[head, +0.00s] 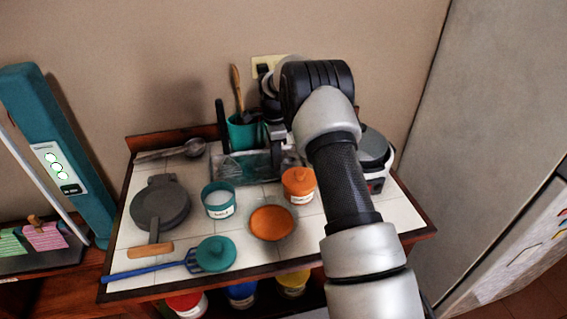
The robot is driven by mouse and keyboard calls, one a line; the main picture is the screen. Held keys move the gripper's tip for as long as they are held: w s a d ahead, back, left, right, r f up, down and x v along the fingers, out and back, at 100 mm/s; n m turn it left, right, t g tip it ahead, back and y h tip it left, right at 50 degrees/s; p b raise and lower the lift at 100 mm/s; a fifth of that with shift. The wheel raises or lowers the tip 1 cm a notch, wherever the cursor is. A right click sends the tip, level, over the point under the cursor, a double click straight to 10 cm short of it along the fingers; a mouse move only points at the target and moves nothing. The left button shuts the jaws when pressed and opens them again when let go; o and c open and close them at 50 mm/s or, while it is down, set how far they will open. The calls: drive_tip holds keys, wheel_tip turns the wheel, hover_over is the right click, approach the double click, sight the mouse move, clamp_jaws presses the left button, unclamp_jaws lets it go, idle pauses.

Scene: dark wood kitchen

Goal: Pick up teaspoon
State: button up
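A grey metal spoon-like utensil (194,147) lies at the back left of the tiled counter top, its handle pointing left. I cannot tell for sure whether it is the teaspoon. My arm reaches in from the lower right, and my gripper (278,152) points down over the back of the counter. It is beside the right end of a clear glass tray (228,168), whose contents are unclear. The gripper is well to the right of the metal utensil. Its fingertips are small and partly hidden, so I cannot see whether they are open or hold something.
A teal crock (243,136) with a wooden-handled utensil stands behind the tray. A dark-topped appliance (374,150) stands right.

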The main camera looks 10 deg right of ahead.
clamp_jaws()
drive_tip(key=shift+r, duration=0.2)
wheel_tip(320, 180, up, 10)
drive_tip(key=shift+f, duration=0.15)
